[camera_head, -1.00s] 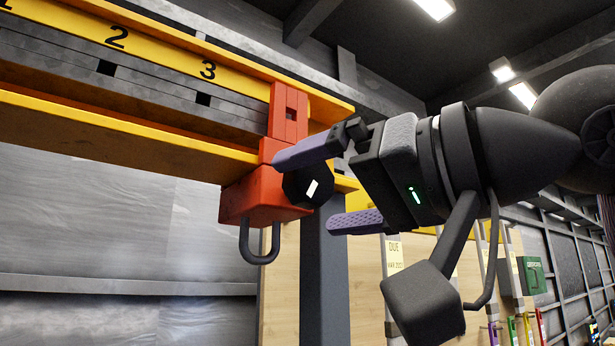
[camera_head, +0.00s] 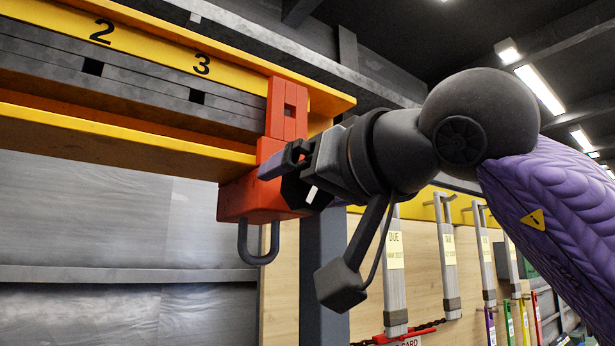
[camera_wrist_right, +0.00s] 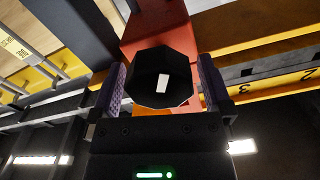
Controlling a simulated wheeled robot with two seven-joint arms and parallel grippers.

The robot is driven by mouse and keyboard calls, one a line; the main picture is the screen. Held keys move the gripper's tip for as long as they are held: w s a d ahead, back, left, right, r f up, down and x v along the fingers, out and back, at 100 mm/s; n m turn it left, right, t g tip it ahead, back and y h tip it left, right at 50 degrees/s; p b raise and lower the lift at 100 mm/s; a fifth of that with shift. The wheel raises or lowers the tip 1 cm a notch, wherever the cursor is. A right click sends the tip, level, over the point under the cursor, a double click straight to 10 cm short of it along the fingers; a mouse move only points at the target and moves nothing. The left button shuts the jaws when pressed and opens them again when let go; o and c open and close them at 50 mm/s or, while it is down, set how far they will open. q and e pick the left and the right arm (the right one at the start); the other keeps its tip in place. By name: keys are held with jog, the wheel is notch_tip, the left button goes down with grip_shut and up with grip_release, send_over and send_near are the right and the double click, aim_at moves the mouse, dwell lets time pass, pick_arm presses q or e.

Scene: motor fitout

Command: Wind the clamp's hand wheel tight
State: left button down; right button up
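The red clamp (camera_head: 253,196) sits on the end of the yellow beam, with a dark U-shaped loop under its body. Its hand wheel, black and many-sided with a white mark (camera_head: 293,192), faces my right arm and is partly covered by my gripper. My left gripper is out of view.
The yellow beam (camera_head: 110,125), numbered on its upper face, runs left from the clamp. A dark post (camera_head: 323,270) stands below it. Behind, grey tagged bars (camera_head: 395,270) hang on a wooden board. Open space lies below the clamp's left side.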

jog(key=c, duration=1.1)
jog(key=shift+c, duration=0.2)
